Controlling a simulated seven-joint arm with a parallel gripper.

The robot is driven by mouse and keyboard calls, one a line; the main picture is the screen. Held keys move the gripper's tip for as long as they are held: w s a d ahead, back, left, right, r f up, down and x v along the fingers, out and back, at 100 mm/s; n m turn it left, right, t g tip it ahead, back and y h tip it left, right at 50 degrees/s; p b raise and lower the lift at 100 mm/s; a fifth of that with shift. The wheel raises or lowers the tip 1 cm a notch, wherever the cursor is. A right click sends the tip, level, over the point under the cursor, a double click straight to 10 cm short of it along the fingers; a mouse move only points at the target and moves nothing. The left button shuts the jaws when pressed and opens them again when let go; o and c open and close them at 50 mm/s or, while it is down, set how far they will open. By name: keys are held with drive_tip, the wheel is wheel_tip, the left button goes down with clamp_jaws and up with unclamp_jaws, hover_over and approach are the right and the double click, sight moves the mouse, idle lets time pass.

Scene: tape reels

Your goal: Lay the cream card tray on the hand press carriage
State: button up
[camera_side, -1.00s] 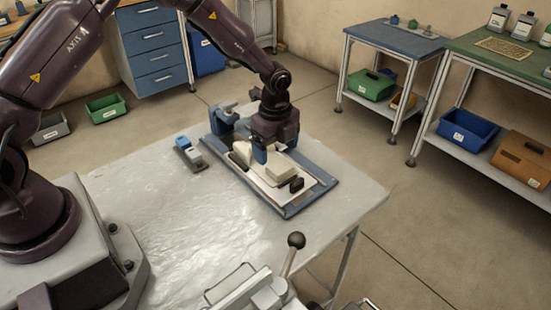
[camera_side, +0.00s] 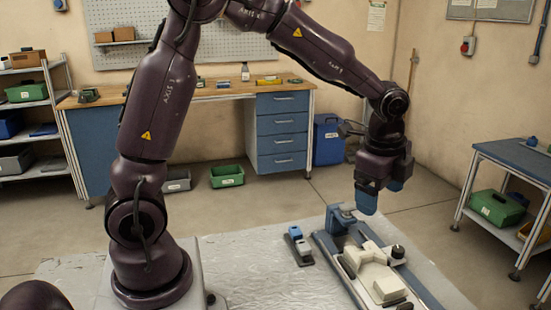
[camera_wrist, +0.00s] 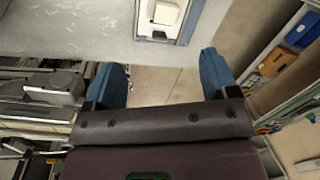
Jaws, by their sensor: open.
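The cream card tray (camera_side: 372,268) appears as a pale flat piece with cream blocks on it, lying within a blue frame (camera_side: 425,290) on the table. One cream block (camera_side: 389,289) and a black knob (camera_side: 398,252) show on it. The tray's near end is cut off in the side view. It also shows at the top of the wrist view (camera_wrist: 165,14), partly cut off. My gripper (camera_side: 378,194) is above and behind the frame, apart from it. Its blue fingers are spread and empty in the wrist view (camera_wrist: 165,78). I cannot tell which part is the press carriage.
A small blue and grey piece (camera_side: 298,246) stands left of the frame. The grey tabletop (camera_side: 262,270) is bare to the left. A blue bracket (camera_side: 338,219) rises at the frame's back end. Metal machinery (camera_wrist: 40,95) fills the left of the wrist view. A side bench (camera_side: 515,165) stands at right.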

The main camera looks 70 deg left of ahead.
drive_tip(key=s+r+n+t, duration=0.2)
drive_tip(key=s+r+n, duration=0.2)
drive_tip(key=s, duration=0.6)
drive_tip(key=s+r+n+t, duration=0.2)
drive_tip(key=s+r+n, duration=0.3)
drive_tip(key=s+n, duration=0.4)
drive_tip(key=shift+s+a+r+h, duration=0.15)
drive_tip(key=shift+s+h, duration=0.25)
drive_tip(key=shift+s, duration=0.35)
idle(0.7)
